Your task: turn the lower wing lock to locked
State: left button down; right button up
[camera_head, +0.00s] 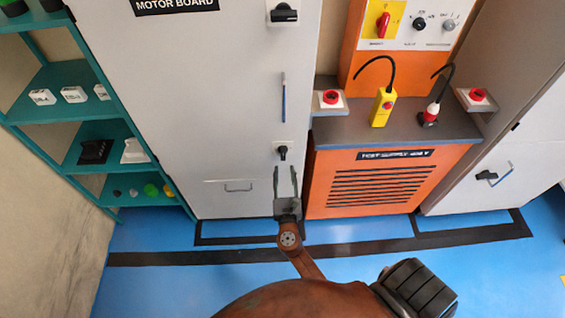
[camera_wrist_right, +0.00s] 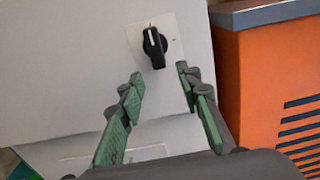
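The lower wing lock (camera_head: 283,153) is a black knob on a pale square plate, low on the right side of the grey motor board cabinet door (camera_head: 180,110). In the right wrist view the lock (camera_wrist_right: 154,47) shows a white line on its wing, near upright with a slight tilt. My right gripper (camera_head: 286,170) is open and empty, just below the lock in the head view. In the right wrist view its green-padded fingers (camera_wrist_right: 158,78) are spread, with the knob beyond their tips and apart from them. My left gripper is not in view.
An upper black knob (camera_head: 284,13) and a blue-edged vertical handle (camera_head: 284,97) are on the same door. An orange test supply cabinet (camera_head: 368,185) stands close at right. Teal shelves (camera_head: 90,130) with small items stand at left. Blue floor (camera_head: 180,280) lies in front.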

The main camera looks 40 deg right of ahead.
jog(key=x, duration=0.5)
jog(key=shift+w, duration=0.2)
jog(key=shift+c, duration=0.5)
grip_shut()
